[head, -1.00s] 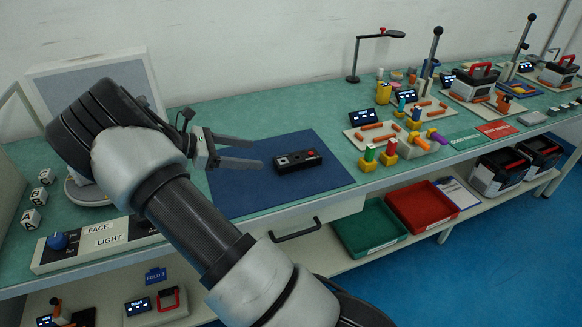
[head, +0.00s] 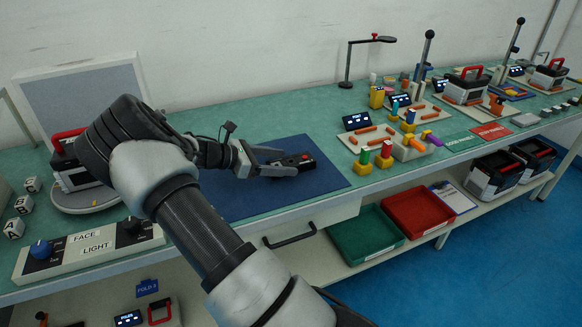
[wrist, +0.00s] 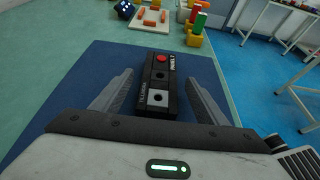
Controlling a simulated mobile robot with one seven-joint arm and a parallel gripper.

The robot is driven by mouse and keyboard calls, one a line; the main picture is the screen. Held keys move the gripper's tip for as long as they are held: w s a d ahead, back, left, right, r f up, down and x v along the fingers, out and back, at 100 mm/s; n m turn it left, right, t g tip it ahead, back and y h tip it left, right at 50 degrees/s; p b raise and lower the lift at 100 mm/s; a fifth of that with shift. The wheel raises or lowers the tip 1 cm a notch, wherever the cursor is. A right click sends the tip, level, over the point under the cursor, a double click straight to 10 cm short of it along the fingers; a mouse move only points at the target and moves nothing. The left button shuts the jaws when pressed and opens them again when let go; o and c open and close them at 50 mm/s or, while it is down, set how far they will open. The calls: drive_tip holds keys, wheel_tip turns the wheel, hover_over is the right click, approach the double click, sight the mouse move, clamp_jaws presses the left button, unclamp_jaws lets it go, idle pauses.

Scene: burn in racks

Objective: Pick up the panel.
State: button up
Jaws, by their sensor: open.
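The panel (head: 301,161) is a small black box with a red button, a dark hole and a light square with a hole. It lies flat on the blue mat (head: 318,183). In the wrist view the panel (wrist: 158,84) lies lengthwise between the two grey fingers, with a gap on each side. My gripper (wrist: 158,92) is open around its near part and holds nothing. In the head view my gripper (head: 285,162) reaches the panel from the left and hides part of it.
Behind the mat's right side stand a small display (head: 357,121) and coloured pegs in yellow holders (head: 385,160). A control box with a blue knob (head: 41,250) sits at the front left. Green (head: 362,240) and red bins (head: 418,213) are on the shelf below.

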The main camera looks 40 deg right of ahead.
sight(293, 161)
drive_tip(key=b+x, duration=0.1)
drive_tip(key=x, duration=0.3)
drive_tip(key=shift+d, duration=0.25)
drive_tip(key=shift+r, duration=0.15)
drive_tip(key=c, duration=1.3)
